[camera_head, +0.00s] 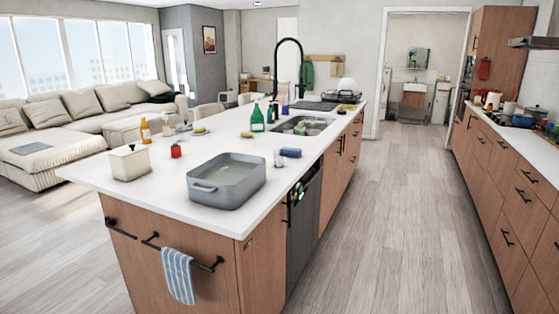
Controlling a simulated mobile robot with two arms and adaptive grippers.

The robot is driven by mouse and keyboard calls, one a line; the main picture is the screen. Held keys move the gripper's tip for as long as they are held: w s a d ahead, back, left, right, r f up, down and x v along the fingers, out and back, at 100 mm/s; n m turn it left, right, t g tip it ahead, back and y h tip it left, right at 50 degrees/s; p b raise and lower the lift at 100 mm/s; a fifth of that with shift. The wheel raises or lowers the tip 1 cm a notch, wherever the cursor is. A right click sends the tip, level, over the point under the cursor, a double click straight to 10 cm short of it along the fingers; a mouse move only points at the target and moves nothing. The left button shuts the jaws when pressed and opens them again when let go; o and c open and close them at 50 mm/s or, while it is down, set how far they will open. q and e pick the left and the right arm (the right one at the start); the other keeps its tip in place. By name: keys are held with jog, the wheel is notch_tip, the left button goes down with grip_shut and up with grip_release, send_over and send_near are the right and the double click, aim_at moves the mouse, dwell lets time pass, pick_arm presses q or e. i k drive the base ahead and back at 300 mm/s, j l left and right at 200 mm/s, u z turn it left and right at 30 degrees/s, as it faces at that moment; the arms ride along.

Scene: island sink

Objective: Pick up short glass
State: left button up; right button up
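A small clear object that looks like a short glass (278,158) stands on the white island top, just right of the grey roasting pan and beside a small blue item (290,152). It is small in the picture, so its details are hard to tell. Neither of my grippers shows in the head view.
The grey pan (204,190) stands near the island's front corner. A striped towel (178,275) hangs below. The floor (385,210) right of the island is clear.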

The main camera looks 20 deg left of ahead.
aim_at(278, 157)
jog(key=i+u, duration=0.1)
jog(key=u, duration=0.4)
jog(key=i+l+u, duration=0.35)
jog(key=i+l, duration=0.2)
jog(key=i+l+u, duration=0.4)
jog(key=i+l, duration=0.2)
jog(key=l, duration=0.15)
